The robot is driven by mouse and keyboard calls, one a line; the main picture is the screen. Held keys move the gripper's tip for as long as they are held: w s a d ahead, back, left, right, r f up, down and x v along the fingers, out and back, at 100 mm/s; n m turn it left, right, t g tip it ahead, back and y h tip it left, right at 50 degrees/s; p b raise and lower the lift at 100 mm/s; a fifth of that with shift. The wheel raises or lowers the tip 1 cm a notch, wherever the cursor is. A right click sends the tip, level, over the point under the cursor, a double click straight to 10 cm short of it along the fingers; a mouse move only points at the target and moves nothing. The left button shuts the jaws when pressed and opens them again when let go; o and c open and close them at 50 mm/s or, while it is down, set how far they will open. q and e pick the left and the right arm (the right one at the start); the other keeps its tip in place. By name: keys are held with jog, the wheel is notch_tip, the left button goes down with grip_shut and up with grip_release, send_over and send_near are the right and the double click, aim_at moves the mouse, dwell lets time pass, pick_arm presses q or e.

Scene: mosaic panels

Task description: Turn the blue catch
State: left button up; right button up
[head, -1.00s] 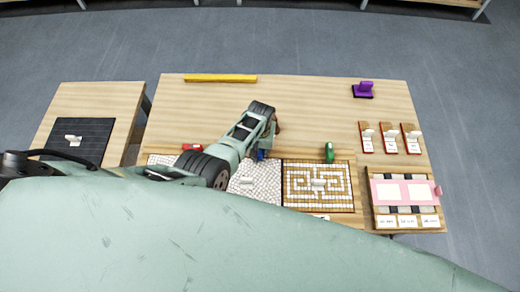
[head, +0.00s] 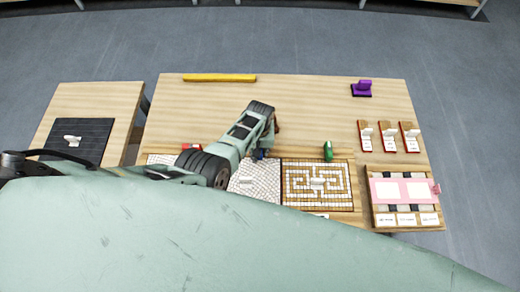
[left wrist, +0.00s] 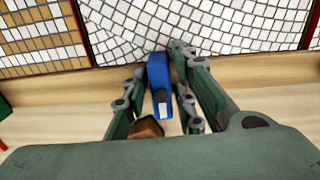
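The blue catch (left wrist: 158,85) is on the wooden border along a white mosaic panel (left wrist: 215,25). In the left wrist view it stands between the two fingers of my left gripper (left wrist: 160,72). The fingers lie close along both sides of it and appear shut on it. In the head view my left gripper (head: 268,140) reaches over the panel edge, and only a small part of the blue catch (head: 261,154) shows beneath it. My right gripper is not in view.
A green catch (head: 328,151) stands to the right, above a maze-patterned mosaic panel (head: 335,195). A red piece (head: 191,147) lies left of my gripper.

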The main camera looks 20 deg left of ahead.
pick_arm(q)
jog(key=shift+o, duration=0.8)
jog(key=shift+r, duration=3.75)
jog(key=shift+s, duration=0.1)
